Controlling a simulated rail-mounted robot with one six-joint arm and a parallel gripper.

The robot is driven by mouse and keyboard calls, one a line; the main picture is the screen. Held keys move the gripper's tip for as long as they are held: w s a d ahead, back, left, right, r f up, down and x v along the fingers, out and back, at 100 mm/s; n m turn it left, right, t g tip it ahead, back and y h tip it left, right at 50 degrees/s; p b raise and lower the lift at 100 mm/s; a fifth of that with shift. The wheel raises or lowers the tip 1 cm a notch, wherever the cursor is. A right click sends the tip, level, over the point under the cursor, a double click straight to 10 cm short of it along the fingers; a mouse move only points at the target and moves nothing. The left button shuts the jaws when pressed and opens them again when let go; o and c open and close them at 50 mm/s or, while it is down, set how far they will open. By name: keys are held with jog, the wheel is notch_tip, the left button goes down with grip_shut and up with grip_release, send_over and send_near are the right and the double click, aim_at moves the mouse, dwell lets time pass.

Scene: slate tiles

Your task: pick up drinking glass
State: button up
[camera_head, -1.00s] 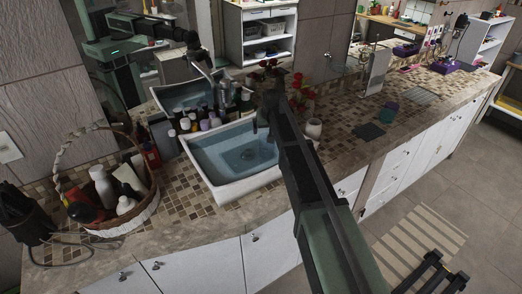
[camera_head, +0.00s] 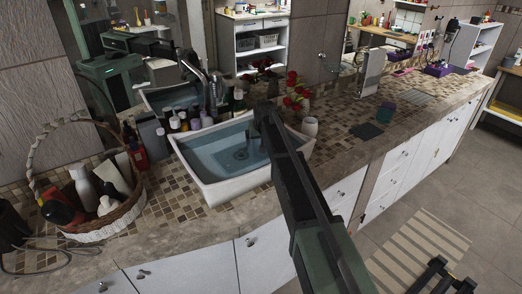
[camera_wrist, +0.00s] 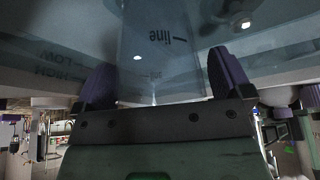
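In the wrist view a clear, tapering drinking glass (camera_wrist: 158,45) with dark printed marks, including the word "line", stands out between the two purple fingers of my gripper (camera_wrist: 163,85). The fingers are wide apart, one on each side of the glass. I cannot tell whether they touch it. In the head view my dark arm reaches over the counter, with its far end (camera_head: 262,112) at the right part of the sink. The glass is not distinguishable there.
A white sink basin (camera_head: 215,190) with a bluish inside is set in the mosaic counter (camera_head: 180,205). Bottles (camera_head: 180,122) crowd its back edge. Red flowers (camera_head: 294,92) and a pale vase (camera_head: 310,126) stand to the right. A wicker basket (camera_head: 105,232) of bottles is at left.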

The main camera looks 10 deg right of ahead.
jog(key=c, duration=1)
notch_tip(320, 180, up, 20)
jog(key=p, duration=2)
